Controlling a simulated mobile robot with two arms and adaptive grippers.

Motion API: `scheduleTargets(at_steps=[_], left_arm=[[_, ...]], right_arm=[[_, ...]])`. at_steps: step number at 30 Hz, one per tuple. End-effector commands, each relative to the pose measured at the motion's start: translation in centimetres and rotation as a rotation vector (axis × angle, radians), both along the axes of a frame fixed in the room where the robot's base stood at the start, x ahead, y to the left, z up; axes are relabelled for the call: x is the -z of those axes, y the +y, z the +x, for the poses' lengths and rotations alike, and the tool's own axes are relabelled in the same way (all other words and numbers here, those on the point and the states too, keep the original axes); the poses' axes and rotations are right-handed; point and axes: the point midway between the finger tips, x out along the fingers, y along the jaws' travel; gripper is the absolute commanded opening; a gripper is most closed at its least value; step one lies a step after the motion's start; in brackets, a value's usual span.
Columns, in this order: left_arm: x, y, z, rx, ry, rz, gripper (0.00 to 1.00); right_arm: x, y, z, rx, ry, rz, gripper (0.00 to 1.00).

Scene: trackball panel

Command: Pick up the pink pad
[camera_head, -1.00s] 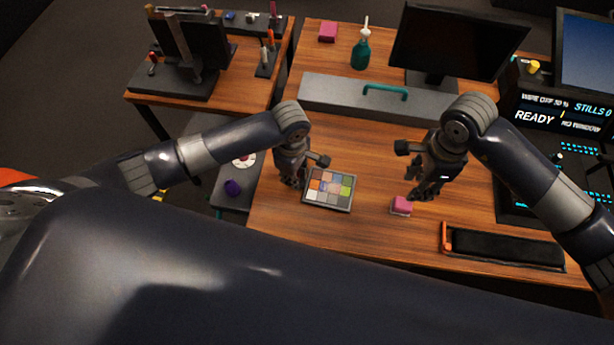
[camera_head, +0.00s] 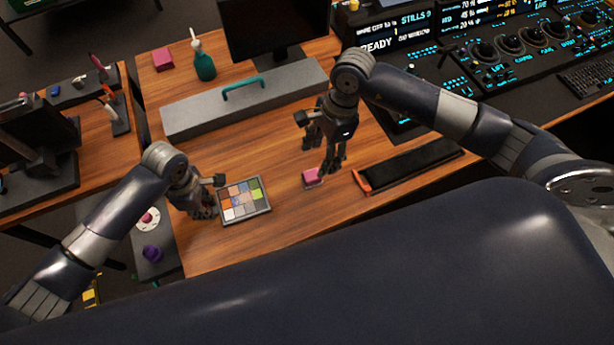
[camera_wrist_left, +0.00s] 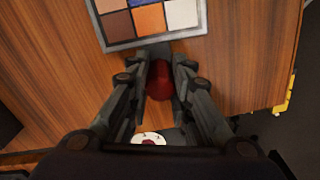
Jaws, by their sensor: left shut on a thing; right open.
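A small pink pad (camera_head: 312,177) lies on the wooden table, right of the colour chart. My right gripper (camera_head: 321,156) is open and points down just above and behind the pad, with no visible hold on it. My left gripper (camera_head: 207,204) is at the left edge of the colour chart. In the left wrist view its fingers (camera_wrist_left: 160,84) are shut on a dark red ball (camera_wrist_left: 160,78). Another pink block (camera_head: 163,59) lies at the back left of the table, by a green bottle.
The colour chart (camera_head: 225,214) lies between the grippers. A black tray with an orange end (camera_head: 410,164) lies right of the pad. A grey box with a teal handle (camera_head: 195,113) stands behind. The table front is bare.

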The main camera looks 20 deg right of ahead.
Motion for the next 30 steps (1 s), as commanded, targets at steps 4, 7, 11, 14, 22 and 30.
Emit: scheduleTargets(at_steps=[4,7,11,14,22,30], left_arm=[[0.0,0.0,0.0,0.000,0.000,0.000,0.00],[0.0,0.0,0.0,0.000,0.000,0.000,0.00],[0.0,0.0,0.0,0.000,0.000,0.000,0.00],[0.0,0.0,0.0,0.000,0.000,0.000,0.00],[0.0,0.0,0.0,0.000,0.000,0.000,0.00],[0.0,0.0,0.0,0.000,0.000,0.000,0.00]], right_arm=[[0.1,-1.7,0.1,0.073,0.004,0.106,0.57],[0.1,-2.3,0.2,0.099,0.000,0.145,0.57],[1.3,-1.9,0.3,0.109,-0.003,0.165,0.57],[3.0,-1.1,0.3,0.110,-0.002,0.166,0.57],[6.0,0.0,0.4,0.108,-0.005,0.162,0.57],[9.1,1.2,0.6,0.110,-0.003,0.164,0.57]])
